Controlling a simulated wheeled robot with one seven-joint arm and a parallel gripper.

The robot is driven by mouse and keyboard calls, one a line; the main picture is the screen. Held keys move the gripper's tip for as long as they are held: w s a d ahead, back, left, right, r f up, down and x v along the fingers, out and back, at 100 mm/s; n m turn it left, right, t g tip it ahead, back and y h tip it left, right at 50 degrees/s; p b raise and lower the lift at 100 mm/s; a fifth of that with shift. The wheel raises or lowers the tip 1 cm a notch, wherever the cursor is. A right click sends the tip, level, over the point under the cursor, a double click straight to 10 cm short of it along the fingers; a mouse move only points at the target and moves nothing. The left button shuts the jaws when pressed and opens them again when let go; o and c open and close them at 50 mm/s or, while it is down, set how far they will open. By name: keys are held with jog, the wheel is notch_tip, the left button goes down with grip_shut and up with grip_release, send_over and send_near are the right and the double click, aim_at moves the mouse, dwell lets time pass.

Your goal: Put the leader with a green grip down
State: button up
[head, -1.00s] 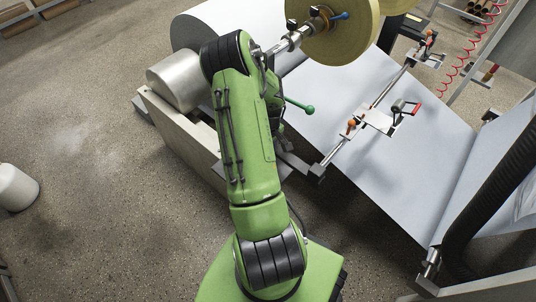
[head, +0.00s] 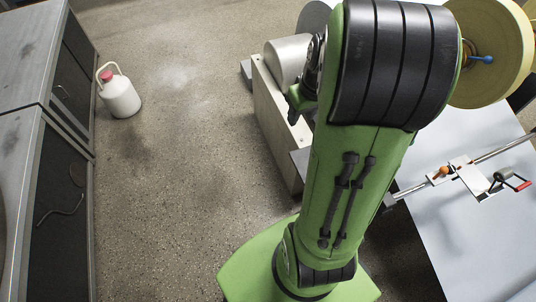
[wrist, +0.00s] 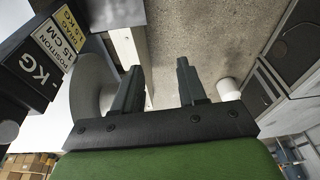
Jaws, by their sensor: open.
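My gripper (wrist: 160,68) is open in the wrist view, with its two dark fingers apart and nothing between them. No lever with a green grip can be picked out in either current view; my arm covers the part of the machine beside the roll. An orange-knobbed clamp (head: 443,172) and a red-handled lever (head: 522,185) sit on the bar over the pale web (head: 440,235) at right.
A white jug (head: 119,94) stands on the floor at left, beside dark cabinets (head: 60,190). A grey roll (head: 288,58) and a yellow roll (head: 490,85) flank my arm. A black weight sign (wrist: 45,55) is at the wrist view's left.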

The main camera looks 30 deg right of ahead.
jog(key=s+a+r+t, duration=0.1)
jog(key=s+a+r, duration=0.4)
jog(key=a, duration=0.3)
jog(key=s+a+r+n+t, duration=0.1)
jog(key=s+a+r, duration=0.3)
jog(key=a, duration=0.5)
jog(key=shift+s+a+r+n+t, duration=0.15)
jog(key=shift+s+r+n+t, duration=0.3)
jog(key=shift+s, duration=0.55)
